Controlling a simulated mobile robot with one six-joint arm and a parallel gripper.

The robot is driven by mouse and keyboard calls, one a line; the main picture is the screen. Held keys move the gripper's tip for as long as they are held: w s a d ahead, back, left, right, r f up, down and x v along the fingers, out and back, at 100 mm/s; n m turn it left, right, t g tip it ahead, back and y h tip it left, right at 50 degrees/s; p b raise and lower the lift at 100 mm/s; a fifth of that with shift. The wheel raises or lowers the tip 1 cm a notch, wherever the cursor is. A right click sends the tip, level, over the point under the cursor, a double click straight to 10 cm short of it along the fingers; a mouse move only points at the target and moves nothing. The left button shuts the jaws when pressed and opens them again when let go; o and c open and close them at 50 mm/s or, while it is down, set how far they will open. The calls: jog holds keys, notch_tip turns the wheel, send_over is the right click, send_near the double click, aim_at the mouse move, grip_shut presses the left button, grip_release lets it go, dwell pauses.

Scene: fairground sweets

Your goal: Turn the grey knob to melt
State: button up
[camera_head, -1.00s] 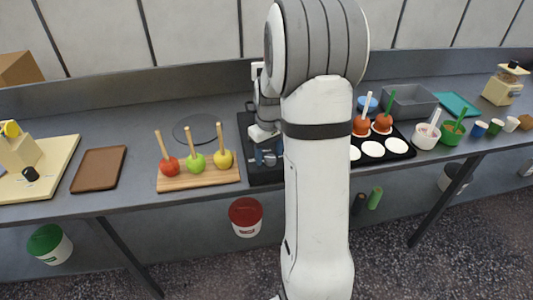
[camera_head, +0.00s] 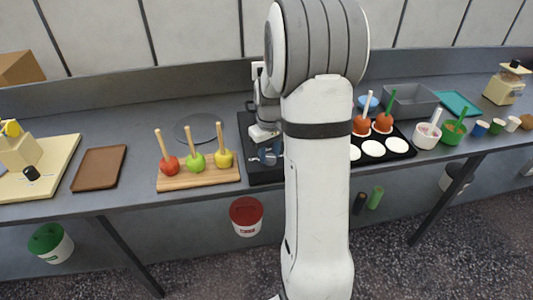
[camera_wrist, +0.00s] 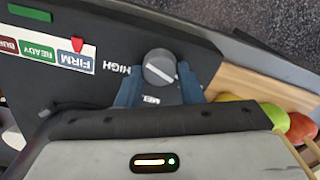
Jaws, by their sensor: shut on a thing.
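The grey knob (camera_wrist: 160,68) sits on the dark cooker panel in the wrist view, with a pale line slanting across its face. My gripper (camera_wrist: 160,82) has a blue finger on each side of the knob and is shut on it. The word HIGH (camera_wrist: 117,69) is printed left of the knob. Letters that look like the start of MELT (camera_wrist: 152,100) show just below it, partly hidden by my gripper.
A coloured strip reading FIRM (camera_wrist: 76,60) and READY (camera_wrist: 37,52) has a red pointer (camera_wrist: 77,44) near FIRM. A wooden board (camera_head: 200,182) with three apples on sticks stands close left of the cooker. A black tray (camera_head: 400,148) lies to the right.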

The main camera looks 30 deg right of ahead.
aim_at(269, 156)
jog(key=m+b, duration=0.1)
jog(key=m, duration=0.5)
jog(key=shift+m, duration=0.4)
jog(key=m, duration=0.6)
jog(key=shift+m+b, duration=0.3)
dwell(0.3)
jog(key=o, duration=0.8)
jog(key=shift+w+a, duration=0.1)
jog(key=shift+w, duration=0.05)
jog(key=shift+o, duration=0.8)
jog(key=shift+r, duration=3.9)
